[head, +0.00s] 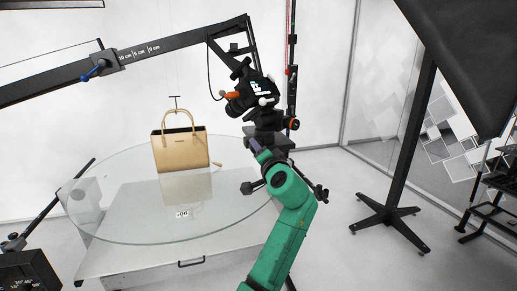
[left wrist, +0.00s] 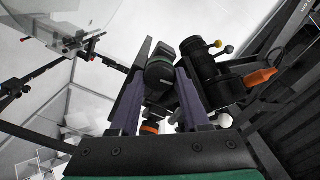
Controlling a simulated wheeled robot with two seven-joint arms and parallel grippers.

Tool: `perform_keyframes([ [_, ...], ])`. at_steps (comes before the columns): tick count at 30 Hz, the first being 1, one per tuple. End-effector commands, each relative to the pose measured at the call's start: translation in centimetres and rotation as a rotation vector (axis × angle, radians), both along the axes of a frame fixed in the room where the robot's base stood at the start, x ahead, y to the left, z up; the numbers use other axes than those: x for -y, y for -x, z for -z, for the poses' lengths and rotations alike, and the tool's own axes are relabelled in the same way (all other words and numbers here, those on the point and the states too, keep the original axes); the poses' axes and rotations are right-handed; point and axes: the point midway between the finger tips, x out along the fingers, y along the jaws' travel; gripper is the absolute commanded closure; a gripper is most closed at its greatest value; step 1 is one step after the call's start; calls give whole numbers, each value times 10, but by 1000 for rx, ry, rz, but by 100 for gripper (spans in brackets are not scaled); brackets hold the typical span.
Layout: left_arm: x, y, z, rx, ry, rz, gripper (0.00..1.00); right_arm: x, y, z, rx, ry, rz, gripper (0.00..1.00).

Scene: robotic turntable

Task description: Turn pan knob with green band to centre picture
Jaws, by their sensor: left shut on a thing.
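My left gripper (head: 254,146), on the green arm, reaches up to the tripod head under the camera (head: 252,92). In the head view this knob is hidden or too small to make out. The camera tilts toward the tan handbag (head: 180,153) on the glass turntable (head: 120,222). My right gripper is in neither view.
An orange-banded knob (head: 293,124) sits on the right of the tripod head and another orange band (left wrist: 150,127) shows below the fingers. A black boom (head: 150,50) passes above the turntable. A black stand (head: 400,150) rises at right, with clear floor before it.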

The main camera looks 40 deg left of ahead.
Motion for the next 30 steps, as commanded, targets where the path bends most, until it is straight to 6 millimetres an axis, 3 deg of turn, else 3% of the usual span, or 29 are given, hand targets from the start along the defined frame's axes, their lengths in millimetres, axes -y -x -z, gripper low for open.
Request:
perform_keyframes([
  [11, 0, 0, -1, -3, -5, 2, 100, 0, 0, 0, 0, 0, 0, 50],
  [12, 0, 0, -1, -3, -5, 2, 46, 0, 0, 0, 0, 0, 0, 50],
  [14, 0, 0, -1, -3, -4, 1, 24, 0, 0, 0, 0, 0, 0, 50],
  [24, 2, 1, 0, -2, -4, 1, 24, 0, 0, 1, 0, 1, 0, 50],
  [30, 26, 17, 5, 2, -1, 4, 24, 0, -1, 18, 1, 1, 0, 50],
])
